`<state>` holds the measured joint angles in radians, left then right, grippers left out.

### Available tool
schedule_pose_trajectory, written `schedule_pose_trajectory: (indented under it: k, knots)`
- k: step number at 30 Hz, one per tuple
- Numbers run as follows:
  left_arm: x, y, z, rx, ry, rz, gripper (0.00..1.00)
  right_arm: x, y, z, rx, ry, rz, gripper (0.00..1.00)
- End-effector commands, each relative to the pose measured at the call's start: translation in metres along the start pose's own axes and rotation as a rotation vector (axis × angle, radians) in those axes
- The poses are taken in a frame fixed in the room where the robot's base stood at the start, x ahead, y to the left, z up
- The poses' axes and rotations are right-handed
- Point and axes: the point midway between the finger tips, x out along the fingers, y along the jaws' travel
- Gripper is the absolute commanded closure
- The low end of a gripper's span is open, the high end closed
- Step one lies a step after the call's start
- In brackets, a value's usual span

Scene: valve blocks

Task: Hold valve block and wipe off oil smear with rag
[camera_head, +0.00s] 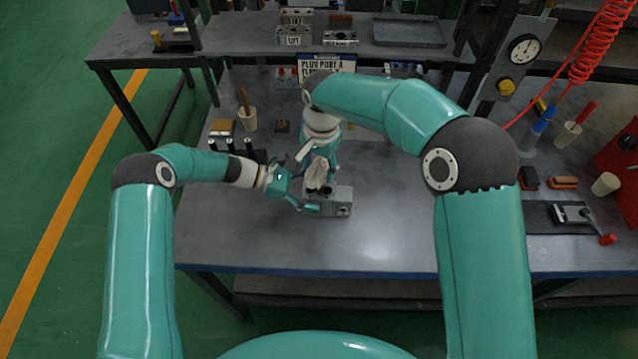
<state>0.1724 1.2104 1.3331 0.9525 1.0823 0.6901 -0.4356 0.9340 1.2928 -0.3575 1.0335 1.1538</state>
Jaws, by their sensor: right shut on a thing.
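A grey metal valve block (341,208) sits on the workbench. Dark openings show on its top. My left gripper (308,200) is at the block's left end, with one finger along its near side. The other finger is hard to make out, so I cannot tell whether it grips the block. My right gripper (320,163) reaches down from above and is shut on a crumpled pale rag (318,175). The rag hangs at the top of the block, and I cannot tell whether it touches. No oil smear can be made out.
The workbench (250,235) is clear in front of the block. A sign (328,64) and a shelf with labelled blocks (295,36) stand behind. A cup with a brush (247,118) is at left. A clamp-like tool (575,214) lies on a dark mat at right.

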Motion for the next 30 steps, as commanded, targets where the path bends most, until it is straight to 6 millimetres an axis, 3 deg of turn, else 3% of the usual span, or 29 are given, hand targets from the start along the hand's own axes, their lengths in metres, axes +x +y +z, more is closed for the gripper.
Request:
schedule_pose_trajectory:
  k: [14, 30]
  knots:
    - [-0.010, 0.001, 0.000, 0.001, 0.001, 0.003, 0.08, 0.000, 0.000, 0.000, 0.000, 0.000, 0.000, 0.73]
    - [-0.105, 0.002, -0.002, 0.000, 0.001, 0.003, 0.08, 0.000, 0.000, 0.000, 0.000, 0.000, 0.000, 0.73]
